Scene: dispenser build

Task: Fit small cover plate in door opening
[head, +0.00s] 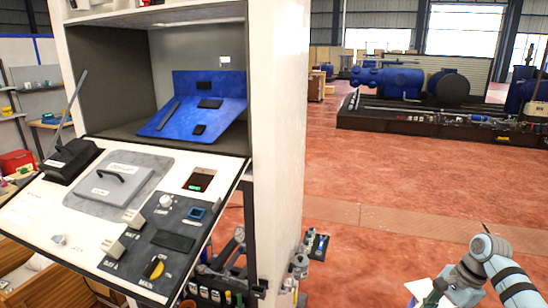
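The door (140,195) is a white panel folded down and sloping at the front of the tall white cabinet. A small dark rectangular opening (200,180) with a green strip shows in its upper right part. I cannot clearly identify a small cover plate; a white, flat-looking piece (419,289) shows at the bottom edge beside the end of my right arm. My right gripper (437,291) is low at the bottom right, well away from the door. Its fingers are too small and unclear to tell open from shut. My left gripper is not clearly seen.
The door carries a grey plate with a handle (112,183), a dark control panel (150,240) with knobs, and a black box (70,160). A sloped blue panel (200,105) sits inside the cabinet. Red floor (370,180) right of the cabinet is open.

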